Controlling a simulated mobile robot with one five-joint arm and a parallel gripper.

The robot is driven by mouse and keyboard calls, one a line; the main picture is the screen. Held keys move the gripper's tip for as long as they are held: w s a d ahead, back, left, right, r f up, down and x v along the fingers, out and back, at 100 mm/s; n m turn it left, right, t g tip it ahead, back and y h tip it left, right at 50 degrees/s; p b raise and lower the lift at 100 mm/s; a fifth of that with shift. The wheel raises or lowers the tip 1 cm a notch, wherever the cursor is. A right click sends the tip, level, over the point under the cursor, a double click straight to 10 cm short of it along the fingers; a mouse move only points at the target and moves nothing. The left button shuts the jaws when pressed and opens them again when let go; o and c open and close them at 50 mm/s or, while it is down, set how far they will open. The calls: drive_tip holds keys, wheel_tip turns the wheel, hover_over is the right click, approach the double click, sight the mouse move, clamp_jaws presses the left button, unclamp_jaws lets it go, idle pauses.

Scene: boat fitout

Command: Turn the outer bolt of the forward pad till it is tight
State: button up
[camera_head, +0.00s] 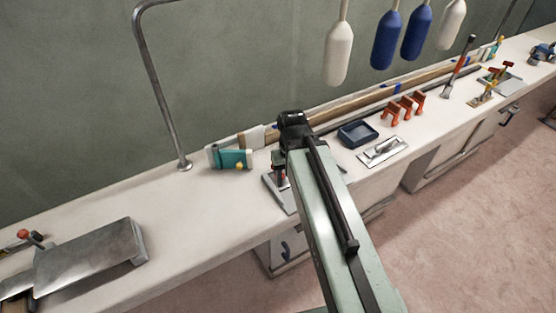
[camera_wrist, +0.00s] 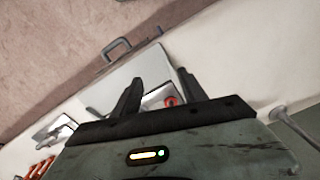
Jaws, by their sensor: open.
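My gripper (camera_wrist: 160,76) is open in the wrist view, with its two dark fingers apart and nothing seen held between them. A flat grey metal plate (camera_wrist: 122,86) lies on the bench beyond and between the fingers. A small red round part (camera_wrist: 170,101) shows beside the right finger, partly hidden. In the head view, a grey plate (camera_head: 284,203) shows beside my arm, which covers much of it. I cannot tell which piece is the forward pad, and I cannot make out its outer bolt.
A teal tool (camera_head: 232,158) and a bent metal rail (camera_head: 160,80) stand left of my arm.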

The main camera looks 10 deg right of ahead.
drive_tip(key=o, duration=0.6)
drive_tip(key=shift+n, duration=0.8)
drive_tip(key=w, duration=1.4)
drive_tip(key=shift+w+a+r, duration=0.1)
drive_tip(key=shift+w+r, duration=0.05)
drive_tip(key=shift+w, duration=0.05)
drive_tip(key=shift+s+f, duration=0.15)
drive_tip(key=shift+f, duration=0.1)
wheel_tip(320, 180, down, 8)
drive_tip(key=b, duration=0.7)
drive_tip(key=shift+r+b, duration=0.2)
drive_tip(key=shift+b, duration=0.15)
drive_tip(key=shift+r, duration=0.1)
